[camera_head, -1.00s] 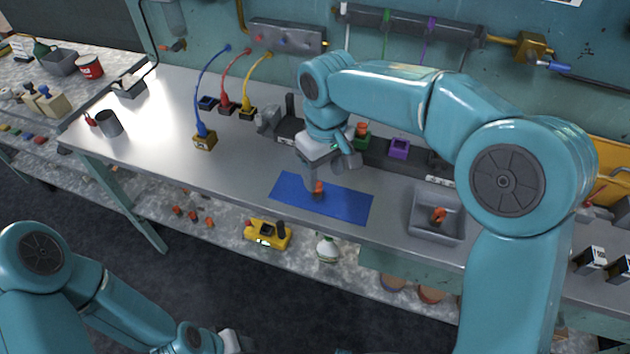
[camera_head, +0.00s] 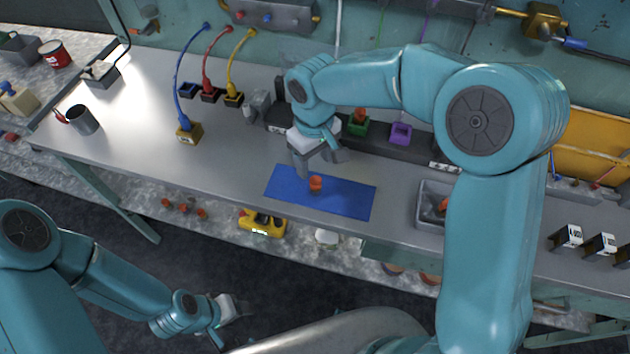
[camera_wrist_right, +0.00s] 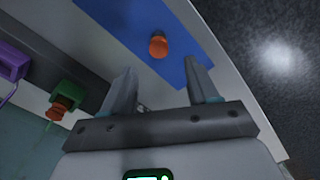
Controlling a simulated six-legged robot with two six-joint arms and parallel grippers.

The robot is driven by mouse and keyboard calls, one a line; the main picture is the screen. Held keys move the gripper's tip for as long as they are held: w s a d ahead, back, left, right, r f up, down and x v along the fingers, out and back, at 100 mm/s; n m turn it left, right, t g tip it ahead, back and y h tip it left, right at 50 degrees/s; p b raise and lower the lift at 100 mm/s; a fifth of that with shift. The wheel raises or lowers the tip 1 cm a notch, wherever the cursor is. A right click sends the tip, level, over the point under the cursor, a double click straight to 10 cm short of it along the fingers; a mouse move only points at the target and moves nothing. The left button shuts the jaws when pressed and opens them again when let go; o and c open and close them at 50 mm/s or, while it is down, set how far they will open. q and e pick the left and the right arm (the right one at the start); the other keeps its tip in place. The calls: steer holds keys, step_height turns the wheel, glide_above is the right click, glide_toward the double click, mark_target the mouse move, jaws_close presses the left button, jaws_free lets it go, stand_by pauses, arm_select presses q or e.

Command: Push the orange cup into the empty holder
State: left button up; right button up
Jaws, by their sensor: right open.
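The small orange cup (camera_head: 316,184) stands on the blue mat (camera_head: 345,203), uncovered. In the right wrist view the cup (camera_wrist_right: 158,46) lies ahead of the fingertips, roughly midway between their lines, apart from them. My right gripper (camera_head: 320,164) is open and empty just behind the cup, at the mat's back edge; it also shows in the right wrist view (camera_wrist_right: 161,68). The purple holder (camera_head: 400,133) on the dark rack looks empty. The green holder (camera_head: 358,127) beside it has an orange piece in it. My left gripper (camera_head: 228,312) hangs low in front of the bench; its jaws are unclear.
A grey bin (camera_head: 430,222) with an orange piece stands right of the mat, partly behind my right arm. Plugs with blue, red and yellow cables and a grey mug (camera_head: 83,119) are at left. The bench top (camera_head: 235,150) left of the mat is clear.

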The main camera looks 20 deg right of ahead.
mark_target(315, 181)
step_height(315, 181, down, 3)
steer(key=shift+r, duration=0.15)
steer(key=shift+a+f, duration=0.15)
steer(key=shift+f, duration=0.1)
steer(key=shift+s+f+p, duration=0.1)
steer(key=shift+f+p, duration=0.2)
steer(key=f, duration=0.2)
steer(key=f+p, duration=0.1)
steer(key=f, duration=0.1)
steer(key=shift+d, duration=0.35)
steer(key=shift+a+f, duration=0.15)
steer(key=shift+f, duration=0.15)
steer(key=shift+c, duration=0.9)
steer(key=c, duration=0.5)
jaws_close()
